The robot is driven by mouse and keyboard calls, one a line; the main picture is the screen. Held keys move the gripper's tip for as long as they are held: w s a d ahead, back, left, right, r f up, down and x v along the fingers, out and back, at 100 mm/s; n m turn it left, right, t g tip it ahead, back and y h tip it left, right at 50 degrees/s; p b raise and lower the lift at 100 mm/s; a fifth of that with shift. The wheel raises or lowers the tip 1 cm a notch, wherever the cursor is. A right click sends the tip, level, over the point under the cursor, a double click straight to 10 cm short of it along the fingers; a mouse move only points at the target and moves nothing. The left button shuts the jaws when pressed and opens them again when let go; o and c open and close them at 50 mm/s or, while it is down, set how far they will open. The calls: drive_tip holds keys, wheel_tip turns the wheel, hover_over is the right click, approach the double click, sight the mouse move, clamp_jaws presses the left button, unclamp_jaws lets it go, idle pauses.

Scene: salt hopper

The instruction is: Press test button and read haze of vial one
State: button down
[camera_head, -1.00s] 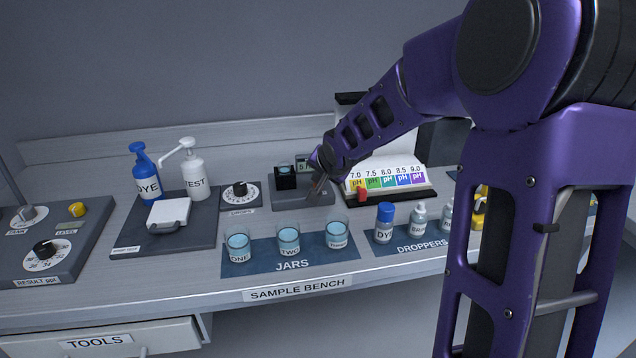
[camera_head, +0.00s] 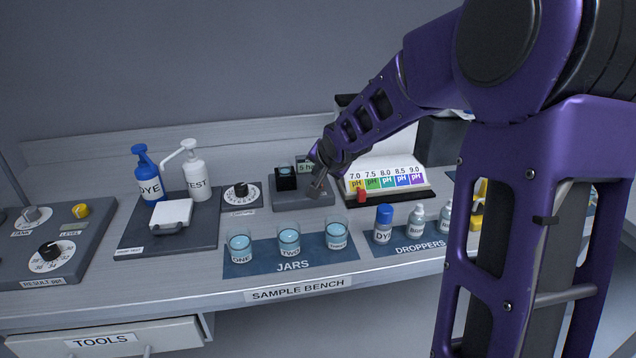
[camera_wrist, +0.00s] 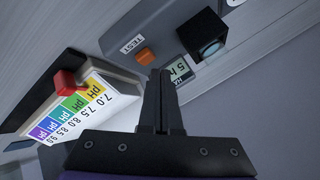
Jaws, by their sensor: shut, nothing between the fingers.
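The haze meter (camera_head: 290,203) is a grey box at the back middle of the bench. In the wrist view its orange test button (camera_wrist: 145,56) sits beside a TEST label (camera_wrist: 132,45). Its small display (camera_wrist: 180,70) starts with a 5; the head view display (camera_head: 305,168) shows "5 h", the rest hidden by my gripper. A vial (camera_wrist: 211,47) stands in the black holder (camera_head: 286,181). My gripper (camera_wrist: 158,76) is shut and empty, its tips just beside the button in view. I cannot tell whether they touch it.
A pH colour chart (camera_head: 388,172) with a red slider (camera_head: 361,195) stands close right of the meter. A dial (camera_head: 240,190) is left of it. Jars one, two and three (camera_head: 289,241) and dropper bottles (camera_head: 383,225) stand in front.

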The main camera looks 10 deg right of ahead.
wheel_tip(320, 180, up, 5)
drive_tip(key=p, duration=0.4)
drive_tip(key=shift+p, duration=0.3)
